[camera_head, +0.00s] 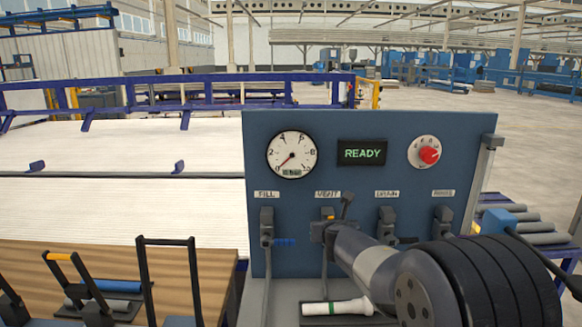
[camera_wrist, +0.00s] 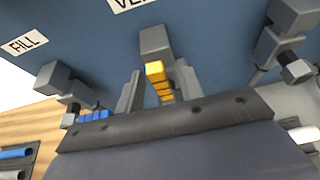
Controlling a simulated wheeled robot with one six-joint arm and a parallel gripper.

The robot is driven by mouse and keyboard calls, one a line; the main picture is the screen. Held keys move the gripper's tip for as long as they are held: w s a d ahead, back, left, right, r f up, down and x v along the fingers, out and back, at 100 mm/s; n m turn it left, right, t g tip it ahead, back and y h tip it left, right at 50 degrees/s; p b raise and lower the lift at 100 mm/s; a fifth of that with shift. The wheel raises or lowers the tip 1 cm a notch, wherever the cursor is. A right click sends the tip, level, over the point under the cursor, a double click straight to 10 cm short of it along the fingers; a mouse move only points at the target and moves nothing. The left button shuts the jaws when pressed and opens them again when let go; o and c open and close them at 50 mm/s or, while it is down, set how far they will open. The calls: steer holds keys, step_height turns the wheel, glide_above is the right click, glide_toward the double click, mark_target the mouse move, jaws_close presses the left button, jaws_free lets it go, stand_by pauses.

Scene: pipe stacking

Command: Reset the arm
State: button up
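My gripper (camera_head: 334,214) is at the valve under the VENT label on the blue panel (camera_head: 370,215). In the wrist view its two grey fingers (camera_wrist: 159,90) stand apart on either side of the yellow vent handle (camera_wrist: 155,72). A gap shows beside the handle on the left, so the gripper looks open; contact on the right cannot be told. My arm runs from the lower right and hides part of the panel's foot. In the head view only a bit of yellow shows at the vent valve.
The FILL valve with a blue handle (camera_head: 285,242) is left; the DRAIN valve (camera_head: 387,222) and another valve (camera_head: 442,219) are right. Above are a gauge (camera_head: 292,154), a READY display (camera_head: 362,152) and a red knob (camera_head: 429,155). A wooden table (camera_head: 215,268) with tools stands left.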

steer(key=shift+w+d+f+m, duration=0.15)
steer(key=shift+w+d+m, duration=0.05)
steer(key=shift+w+m, duration=0.1)
steer(key=shift+s+d+m+y+b, duration=0.1)
steer(key=shift+d+m+y+b, duration=0.25)
steer(key=shift+m+y, duration=0.25)
steer(key=shift+s, duration=0.1)
